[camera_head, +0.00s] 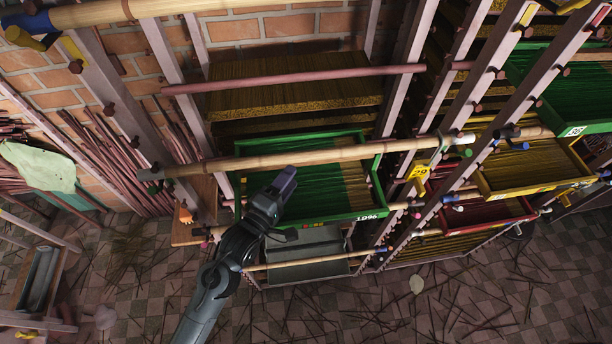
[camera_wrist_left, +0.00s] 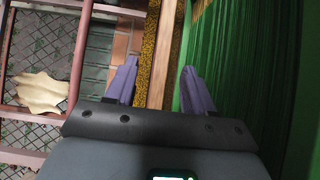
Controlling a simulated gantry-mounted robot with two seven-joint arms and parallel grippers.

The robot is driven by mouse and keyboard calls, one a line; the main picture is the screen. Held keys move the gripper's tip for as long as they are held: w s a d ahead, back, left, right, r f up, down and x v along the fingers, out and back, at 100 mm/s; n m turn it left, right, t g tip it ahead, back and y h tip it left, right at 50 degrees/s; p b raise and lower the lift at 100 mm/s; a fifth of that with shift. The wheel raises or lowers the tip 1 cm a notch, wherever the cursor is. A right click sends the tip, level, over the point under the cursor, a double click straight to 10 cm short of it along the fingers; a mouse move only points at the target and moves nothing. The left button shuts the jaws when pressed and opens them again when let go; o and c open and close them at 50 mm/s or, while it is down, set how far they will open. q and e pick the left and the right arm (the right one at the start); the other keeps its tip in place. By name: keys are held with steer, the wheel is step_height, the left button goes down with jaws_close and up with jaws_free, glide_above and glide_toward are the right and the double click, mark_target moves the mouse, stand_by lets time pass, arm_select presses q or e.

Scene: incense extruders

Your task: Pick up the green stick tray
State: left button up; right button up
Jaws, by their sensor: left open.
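The green stick tray (camera_head: 340,219) is in the middle of the head view, in the rack, with a white number label on its front. Thin sticks lie in it, greenish on the left and yellow-brown towards the right. My left gripper (camera_head: 287,184) is over the tray's left-middle part, hiding some of it. In the left wrist view the left gripper (camera_wrist_left: 158,80) has its two purple fingers apart, with a wooden strip between them. A large green surface (camera_wrist_left: 290,70) fills the right of that view. I cannot tell whether the gripper touches the tray. My right gripper is not in view.
A bamboo pole (camera_head: 300,156) crosses the rack above the tray, and a pink pole (camera_head: 290,77) lies higher. A second green tray (camera_head: 573,118), a yellow tray (camera_head: 535,188) and a red tray (camera_head: 492,224) are to the right. Loose sticks litter the tiled floor (camera_head: 440,300).

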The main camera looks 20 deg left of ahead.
mark_target(303, 164)
arm_select(q)
steer(key=shift+w+d+f+p, duration=0.1)
steer(key=shift+w+d, duration=0.15)
steer(key=shift+w, duration=0.85)
steer(key=shift+w+d+p, duration=0.1)
steer(key=shift+w+d, duration=0.15)
steer(key=shift+w, duration=0.8)
steer(key=shift+w+d+f+p, duration=0.1)
steer(key=shift+w+d, duration=0.15)
steer(key=shift+w, duration=0.85)
steer(key=shift+c, duration=0.3)
jaws_close()
steer(key=shift+r, duration=0.1)
